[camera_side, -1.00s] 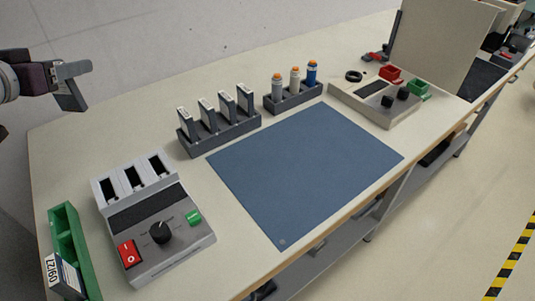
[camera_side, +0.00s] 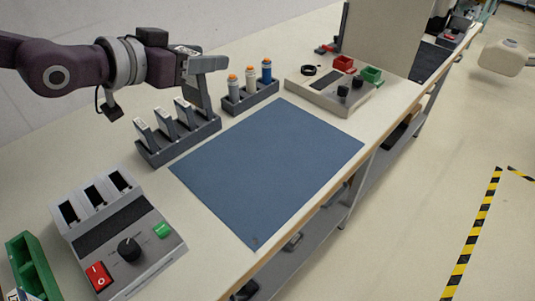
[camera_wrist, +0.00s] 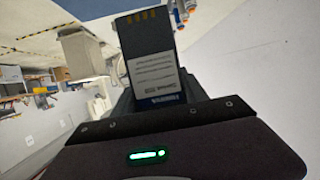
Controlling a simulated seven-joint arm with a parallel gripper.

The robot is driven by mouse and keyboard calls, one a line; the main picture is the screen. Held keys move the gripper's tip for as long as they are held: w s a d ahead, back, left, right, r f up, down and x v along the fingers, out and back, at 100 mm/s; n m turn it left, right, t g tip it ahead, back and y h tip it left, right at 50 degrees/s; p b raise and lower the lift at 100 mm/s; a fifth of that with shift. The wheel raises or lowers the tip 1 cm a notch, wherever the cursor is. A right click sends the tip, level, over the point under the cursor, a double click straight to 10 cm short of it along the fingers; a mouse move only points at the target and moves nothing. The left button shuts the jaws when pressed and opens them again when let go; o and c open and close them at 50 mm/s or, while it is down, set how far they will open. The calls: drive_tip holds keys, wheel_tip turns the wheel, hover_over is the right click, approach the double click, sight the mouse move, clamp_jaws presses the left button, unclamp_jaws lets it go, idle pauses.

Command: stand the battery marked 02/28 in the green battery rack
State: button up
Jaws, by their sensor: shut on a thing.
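My gripper (camera_side: 198,85) is above the right end of the dark grey battery holder (camera_side: 180,145). It is shut on a dark battery, which the wrist view shows (camera_wrist: 150,55) with gold contacts at its far end, a white label and a blue strip; its date is not legible. In the side view the fingers mostly hide this battery. Several batteries (camera_side: 165,122) stand in the grey holder. The green battery rack (camera_side: 33,268) is at the lower left, cut off by the frame, with a corner of a labelled battery (camera_side: 15,295) at its near end.
A grey charger (camera_side: 115,235) with empty slots, a knob and red and green switches stands beside the green rack. A blue mat (camera_side: 268,168) lies clear.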

drive_tip(key=s+d+m+g+h, duration=0.1)
drive_tip(key=s+d, duration=0.1)
drive_tip(key=d, duration=0.6)
wheel_tip(320, 180, down, 18)
drive_tip(key=shift+s+f, duration=0.15)
drive_tip(key=shift+f, duration=0.15)
drive_tip(key=o, duration=1.5)
drive_tip(key=shift+a+r, duration=0.1)
drive_tip(key=shift+r, duration=0.1)
drive_tip(key=v, duration=1.2)
drive_tip(key=shift+a+f, duration=0.1)
